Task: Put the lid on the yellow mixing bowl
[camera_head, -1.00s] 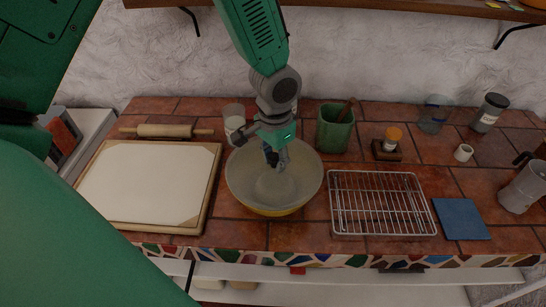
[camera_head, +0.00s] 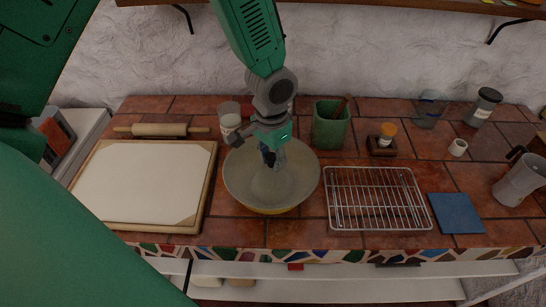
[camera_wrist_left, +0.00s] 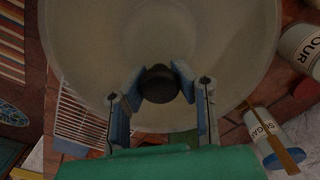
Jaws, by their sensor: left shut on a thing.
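The yellow mixing bowl (camera_head: 268,211) stands on the tiled counter, between the board and the wire rack. Its yellow side shows only as a thin band below the rim. A pale, see-through round lid (camera_head: 296,192) covers its mouth in the head view. The lid (camera_wrist_left: 95,40) fills much of the left wrist view, with its dark knob (camera_wrist_left: 159,84) between the fingers. My left gripper (camera_head: 270,160) is above the bowl and shut on the knob. I cannot tell whether the lid's edge touches the rim all round. My right gripper is not in view.
Left are a framed board (camera_head: 145,185) and rolling pin (camera_head: 160,130). A jar (camera_head: 231,122) and green utensil pot (camera_head: 331,125) stand behind the bowl. Right are a wire rack (camera_head: 375,198), blue mat (camera_head: 455,213) and metal pot (camera_head: 518,180). A small orange-capped jar (camera_head: 387,134) stands behind the rack.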

